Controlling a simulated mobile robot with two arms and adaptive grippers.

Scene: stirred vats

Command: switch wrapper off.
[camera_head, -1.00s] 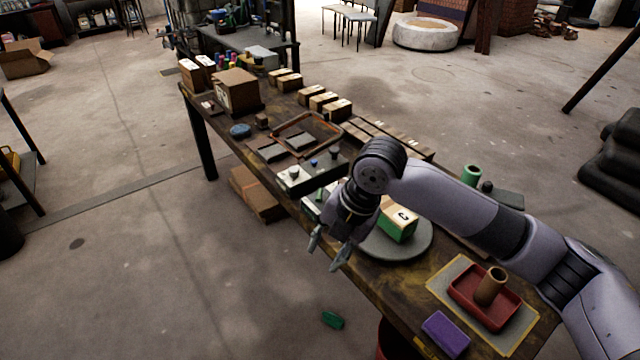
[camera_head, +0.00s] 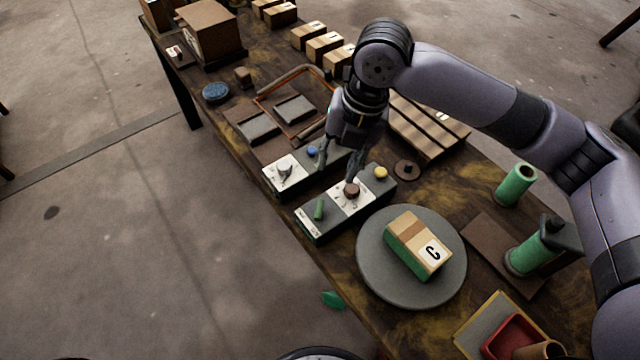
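Two control boxes lie side by side on the workbench. The nearer box (camera_head: 308,227) has a green switch (camera_head: 319,209), a brown round knob (camera_head: 352,190) on a white plate and a yellow button (camera_head: 380,173). The farther box (camera_head: 272,186) has a grey knob (camera_head: 286,172) on a white plate and a blue button (camera_head: 312,151). Their labels are too small to read. A taped carton (camera_head: 409,233) sits on a grey round turntable (camera_head: 385,283) beside the nearer box. My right gripper (camera_head: 337,170) points down over the boxes, fingers apart and empty, one fingertip close to the brown knob; contact is unclear. My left gripper is out of view.
Green rolls (camera_head: 516,184) stand at the right, one by a dark holder (camera_head: 562,233). A wooden slatted rack (camera_head: 428,130), an orange-rimmed frame (camera_head: 262,104) and several cartons (camera_head: 325,45) lie farther back. A red tray (camera_head: 497,343) is at the bottom right.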

